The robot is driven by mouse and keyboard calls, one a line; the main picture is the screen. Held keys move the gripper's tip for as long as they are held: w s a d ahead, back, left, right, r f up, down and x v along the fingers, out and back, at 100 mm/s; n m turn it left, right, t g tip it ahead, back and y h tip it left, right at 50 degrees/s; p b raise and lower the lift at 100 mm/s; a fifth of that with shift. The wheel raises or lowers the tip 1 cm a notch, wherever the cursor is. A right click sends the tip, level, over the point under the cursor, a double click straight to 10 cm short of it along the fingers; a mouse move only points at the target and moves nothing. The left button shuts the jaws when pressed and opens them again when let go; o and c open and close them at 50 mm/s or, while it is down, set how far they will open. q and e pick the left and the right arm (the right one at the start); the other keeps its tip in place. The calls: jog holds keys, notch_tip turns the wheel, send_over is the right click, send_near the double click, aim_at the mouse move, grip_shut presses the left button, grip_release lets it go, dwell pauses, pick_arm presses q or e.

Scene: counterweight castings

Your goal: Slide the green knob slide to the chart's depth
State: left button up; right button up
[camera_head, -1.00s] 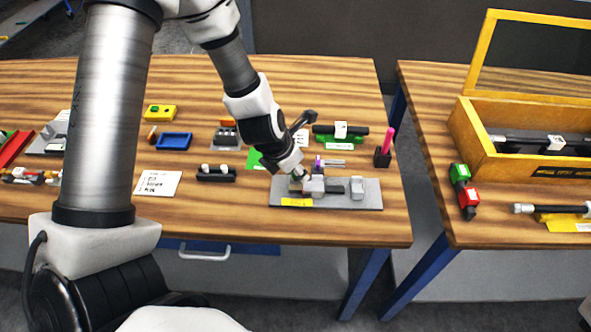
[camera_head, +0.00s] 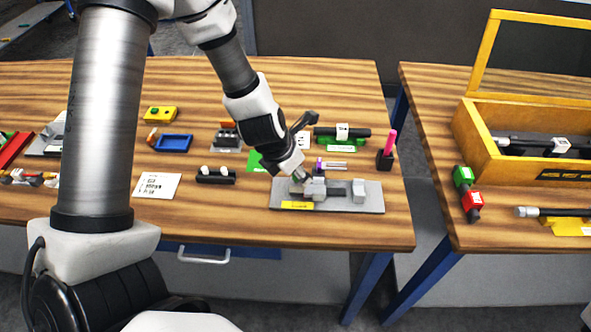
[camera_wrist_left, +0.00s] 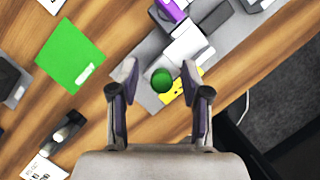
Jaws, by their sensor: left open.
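The green knob (camera_wrist_left: 161,80) shows as a round green top in the left wrist view, on the grey plate of the slide fixture. My left gripper (camera_wrist_left: 160,76) is open, with one finger on each side of the knob; I cannot tell whether they touch it. In the head view my left gripper (camera_head: 299,180) is low over the left part of the fixture's grey plate (camera_head: 370,203) and hides the knob. Grey blocks (camera_head: 337,188) stand along the plate. A white card with printed lines (camera_head: 157,185), perhaps the chart, lies left of the fixture; its text is unreadable.
A yellow label (camera_head: 297,205) is on the plate's front edge. A purple piece (camera_wrist_left: 172,10) is by the plate. A black holder with a pink rod (camera_head: 386,155) stands behind right. A green square (camera_wrist_left: 62,57) and a black rack (camera_head: 215,175) lie left. Bare wood lies in front.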

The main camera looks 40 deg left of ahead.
pick_arm(q)
jog(key=v, duration=1.2)
